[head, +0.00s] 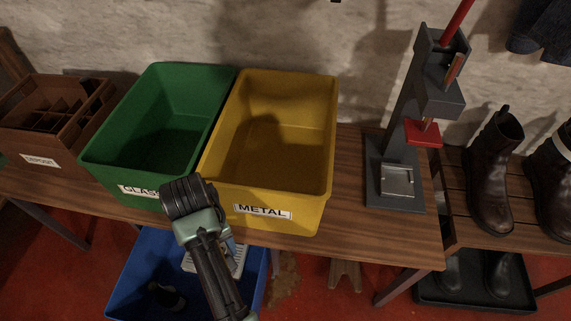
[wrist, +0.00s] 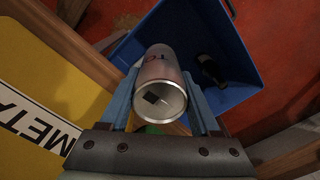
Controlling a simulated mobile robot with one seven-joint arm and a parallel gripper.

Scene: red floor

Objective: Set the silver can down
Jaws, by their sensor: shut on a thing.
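The silver can (wrist: 160,68) with dark and red lettering is between the blue fingers of my gripper (wrist: 160,78) in the wrist view. The fingers are shut on its sides, and one round end faces the camera. In the head view, my arm mostly hides the gripper and can, which are in front of the table edge, below the bins. The yellow bin (head: 325,150) labelled METAL and the green bin (head: 97,150) with a partly hidden label stand on the table. The inside of the yellow bin looks empty.
A blue crate (head: 120,290) is on the red floor below; it holds a dark bottle (wrist: 212,70). A wooden organizer (head: 55,125) is left of the bins. A grey press (head: 400,150) with a red lever stands right. Little bare wooden table (head: 350,235) shows in front.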

